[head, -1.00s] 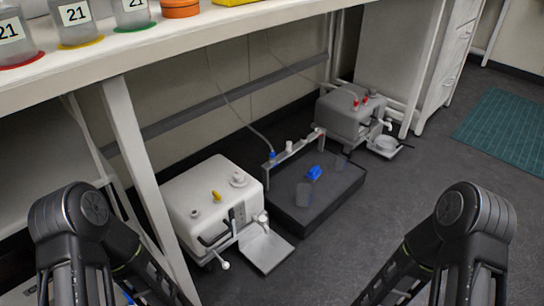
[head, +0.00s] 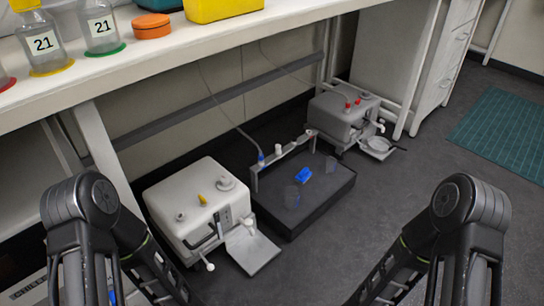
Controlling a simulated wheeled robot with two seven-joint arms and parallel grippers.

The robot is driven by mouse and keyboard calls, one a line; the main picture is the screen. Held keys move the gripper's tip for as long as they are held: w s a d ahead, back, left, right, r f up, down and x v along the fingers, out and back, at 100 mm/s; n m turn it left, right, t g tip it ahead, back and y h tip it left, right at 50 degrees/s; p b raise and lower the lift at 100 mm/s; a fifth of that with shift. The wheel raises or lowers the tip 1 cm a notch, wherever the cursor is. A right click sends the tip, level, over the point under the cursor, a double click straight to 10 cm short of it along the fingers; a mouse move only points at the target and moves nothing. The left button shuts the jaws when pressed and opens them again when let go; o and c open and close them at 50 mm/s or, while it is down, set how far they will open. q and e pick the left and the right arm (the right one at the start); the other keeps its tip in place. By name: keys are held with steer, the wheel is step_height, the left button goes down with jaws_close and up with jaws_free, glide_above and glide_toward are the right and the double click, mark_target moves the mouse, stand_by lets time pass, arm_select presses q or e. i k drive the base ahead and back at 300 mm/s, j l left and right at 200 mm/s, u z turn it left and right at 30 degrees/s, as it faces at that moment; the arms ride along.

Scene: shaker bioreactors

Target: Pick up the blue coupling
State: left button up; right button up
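A small blue piece (head: 302,175) lies on the dark, low platform (head: 331,203) under the bench. A second small blue piece (head: 261,160) sits at the left end of the rail behind the platform, with a thin hose running up from it. At this size I cannot tell which of the two is the coupling. Only upper parts of my two arms show at the lower left and lower right. Both grippers are out of view, and neither arm is near the blue pieces.
Transparent cups stand on the platform. The bench top (head: 165,48) overhangs with bottles and a yellow box (head: 222,9).

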mark_target(261, 159)
steer(key=i+l, duration=0.2)
steer(key=l, duration=0.15)
steer(key=i+l+u, duration=0.1)
steer(key=i+l, duration=0.15)
steer(key=l, duration=0.15)
steer(key=i+l, duration=0.2)
steer(key=l, duration=0.15)
steer(key=i+l, duration=0.2)
steer(key=l, duration=0.2)
steer(key=i+l+u, duration=0.1)
steer(key=i+l, duration=0.3)
steer(key=l, duration=0.35)
steer(key=i+l, duration=0.1)
steer(key=i+u, duration=0.05)
steer(key=i, duration=0.05)
